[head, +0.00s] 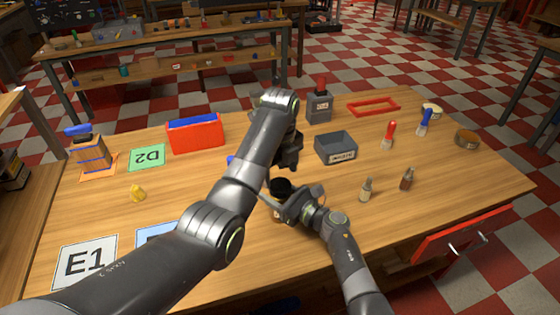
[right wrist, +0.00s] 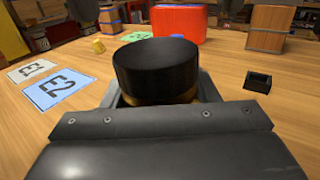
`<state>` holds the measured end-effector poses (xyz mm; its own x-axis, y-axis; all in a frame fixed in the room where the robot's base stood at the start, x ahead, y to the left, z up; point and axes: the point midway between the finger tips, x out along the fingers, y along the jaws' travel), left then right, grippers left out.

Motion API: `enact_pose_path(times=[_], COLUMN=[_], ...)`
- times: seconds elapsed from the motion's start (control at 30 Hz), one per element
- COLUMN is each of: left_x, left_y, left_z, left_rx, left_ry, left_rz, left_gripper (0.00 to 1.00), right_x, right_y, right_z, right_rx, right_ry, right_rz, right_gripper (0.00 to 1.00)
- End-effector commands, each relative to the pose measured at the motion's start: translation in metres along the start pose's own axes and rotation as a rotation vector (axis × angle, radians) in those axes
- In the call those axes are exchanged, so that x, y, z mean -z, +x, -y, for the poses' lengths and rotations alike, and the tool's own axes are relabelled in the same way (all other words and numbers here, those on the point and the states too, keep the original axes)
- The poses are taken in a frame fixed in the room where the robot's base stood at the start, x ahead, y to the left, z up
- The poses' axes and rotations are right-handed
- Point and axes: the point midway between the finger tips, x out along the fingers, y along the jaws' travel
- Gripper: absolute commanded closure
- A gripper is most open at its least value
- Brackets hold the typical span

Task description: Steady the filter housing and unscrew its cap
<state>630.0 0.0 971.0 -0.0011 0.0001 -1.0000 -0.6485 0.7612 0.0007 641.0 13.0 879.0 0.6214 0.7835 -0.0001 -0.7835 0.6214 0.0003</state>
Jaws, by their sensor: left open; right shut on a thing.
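The filter housing stands on the table near the middle, upright, with a wide black cap (head: 280,186) on top. In the right wrist view the black cap (right wrist: 156,68) fills the centre, and a thin amber-brown strip of the housing (right wrist: 165,98) shows beneath it. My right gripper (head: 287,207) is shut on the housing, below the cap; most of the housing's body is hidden. My left gripper (head: 287,158) is open, just behind and above the cap in the head view, apart from it as far as I can tell. Its fingertips are partly hidden by its own arm.
A grey bin (head: 336,148), a red box (head: 195,134) and a grey block with a red handle (head: 319,107) stand behind. Two small bottles (head: 366,189) (head: 407,179) stand to the right. A yellow piece (head: 137,193) lies left. Free table lies at right front.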

Motion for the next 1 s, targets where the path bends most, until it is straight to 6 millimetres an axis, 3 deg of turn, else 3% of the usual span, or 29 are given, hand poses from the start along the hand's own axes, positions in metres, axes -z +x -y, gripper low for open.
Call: enact_pose_path(times=[0.1,0.3,0.67,1.0], left_x=[0.001,0.000,0.000,0.000], left_y=[0.019,0.039,0.043,0.043], left_z=[-0.001,0.000,0.000,0.000], left_rx=[-0.002,0.000,0.000,0.000], left_ry=[0.000,-0.001,-0.002,-0.002], left_rz=[-0.003,0.000,0.000,0.000], left_gripper=[0.28,0.28,0.30,0.73], right_x=[0.000,0.000,0.000,0.000], right_y=[0.000,0.000,0.000,0.000], right_z=[0.000,0.000,0.000,0.000], right_rx=[0.000,0.000,0.000,0.000], right_ry=[0.000,0.000,0.000,0.000], right_rz=[0.000,0.000,0.000,0.000], right_gripper=[1.00,1.00,1.00,1.00])
